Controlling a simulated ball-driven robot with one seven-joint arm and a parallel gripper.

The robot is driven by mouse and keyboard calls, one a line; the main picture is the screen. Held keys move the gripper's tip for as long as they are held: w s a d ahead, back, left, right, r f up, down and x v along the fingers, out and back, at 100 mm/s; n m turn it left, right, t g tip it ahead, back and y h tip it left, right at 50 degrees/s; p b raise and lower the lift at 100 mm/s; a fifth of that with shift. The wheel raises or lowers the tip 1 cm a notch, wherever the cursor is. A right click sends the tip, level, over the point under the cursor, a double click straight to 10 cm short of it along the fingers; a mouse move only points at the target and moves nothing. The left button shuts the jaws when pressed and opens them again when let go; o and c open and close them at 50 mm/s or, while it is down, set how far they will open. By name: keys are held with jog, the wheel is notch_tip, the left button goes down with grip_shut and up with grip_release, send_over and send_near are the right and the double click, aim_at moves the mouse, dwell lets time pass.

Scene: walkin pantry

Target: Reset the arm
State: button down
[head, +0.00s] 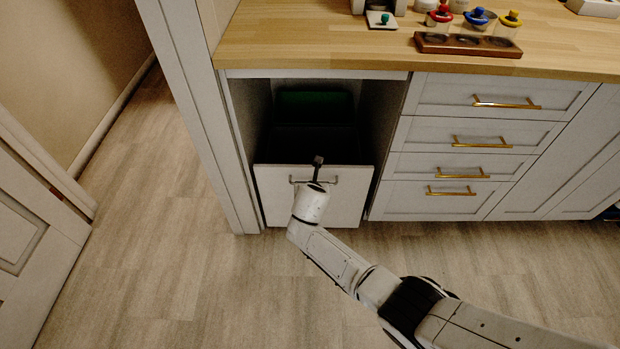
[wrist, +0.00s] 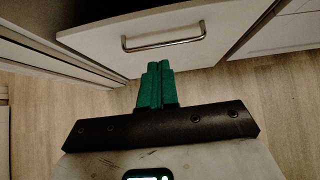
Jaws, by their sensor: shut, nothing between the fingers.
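My gripper (head: 318,160) is at the end of my white arm, in front of the white pull-out bin front (head: 350,205) under the counter in the head view. In the wrist view the green fingers of my gripper (wrist: 154,68) are together, with nothing between them. The silver bar handle (wrist: 163,43) on the bin front lies just beyond the fingertips in that view, and the fingers are not closed around it. Whether they touch the handle is hard to tell. My arm reaches in from the lower right of the head view.
Behind the bin front is a dark recess with a green bin (head: 315,105). Drawers with gold handles (head: 482,142) stand to the right. The wooden counter (head: 300,45) holds a tray (head: 467,46) with colourful-lidded jars. Open floor (head: 170,270) lies to the left, with a white door (head: 30,240) beyond.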

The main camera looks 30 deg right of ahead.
jog(key=shift+s, duration=0.15)
jog(key=s+a+r+m+g+y+p, duration=0.1)
jog(key=s+a+r+m+g+p, duration=0.15)
jog(key=s+m, duration=0.7)
jog(key=s+a+r+m+g+y+p, duration=0.15)
jog(key=s+r+m+p, duration=0.25)
jog(key=s+m, duration=0.55)
jog(key=s+r+m+g+p, duration=0.1)
jog(key=s+r+m, duration=0.2)
jog(key=s, duration=0.4)
jog(key=s+d+r+m+g+y+p, duration=0.1)
jog(key=s+r+m+p, duration=0.1)
jog(key=s+r+m, duration=0.2)
jog(key=s+d+r+m+g+y+p, duration=0.1)
jog(key=s+r+m, duration=0.3)
jog(key=s, duration=0.8)
notch_tip(320, 180, up, 3)
jog(key=shift+d+f+p, duration=0.15)
jog(key=shift+f+p, duration=0.05)
jog(key=shift+p, duration=0.2)
